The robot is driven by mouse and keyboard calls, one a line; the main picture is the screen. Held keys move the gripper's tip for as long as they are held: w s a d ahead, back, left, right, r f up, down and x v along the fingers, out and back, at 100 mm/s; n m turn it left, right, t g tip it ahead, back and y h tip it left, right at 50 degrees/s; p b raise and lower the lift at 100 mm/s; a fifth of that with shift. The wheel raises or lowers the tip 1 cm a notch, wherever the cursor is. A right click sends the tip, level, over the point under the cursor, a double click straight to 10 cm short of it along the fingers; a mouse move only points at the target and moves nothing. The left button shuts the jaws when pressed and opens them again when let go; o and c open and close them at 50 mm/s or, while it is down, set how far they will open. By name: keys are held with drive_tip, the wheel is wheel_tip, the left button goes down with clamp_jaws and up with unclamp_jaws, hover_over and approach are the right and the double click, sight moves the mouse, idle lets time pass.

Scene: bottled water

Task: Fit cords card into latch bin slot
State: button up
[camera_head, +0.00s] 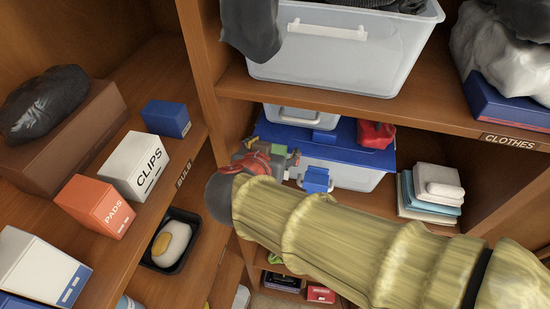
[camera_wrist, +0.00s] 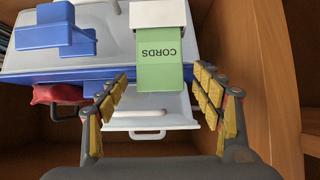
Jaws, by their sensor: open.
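The green cords card (camera_wrist: 160,72) shows in the wrist view with its lettering upside down. Its upper end in that picture meets a white slot holder (camera_wrist: 158,14) on the front of the latch bin (camera_wrist: 112,45); I cannot tell how deep it sits. The latch bin, clear with a blue lid (camera_head: 345,146), stands on the middle shelf in the head view. My gripper (camera_wrist: 160,84) is open, its fingers on either side of the card's free end, with visible gaps. In the head view my gripper (camera_head: 268,160) is before the bin's left part, and my arm hides some of the bin.
A wooden upright (camera_head: 207,75) is close on the left. A large clear bin (camera_head: 340,55) sits on the shelf above.

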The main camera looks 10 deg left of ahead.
drive_tip(key=shift+c, duration=1)
drive_tip(key=c, duration=0.7)
drive_tip(key=shift+c, duration=0.2)
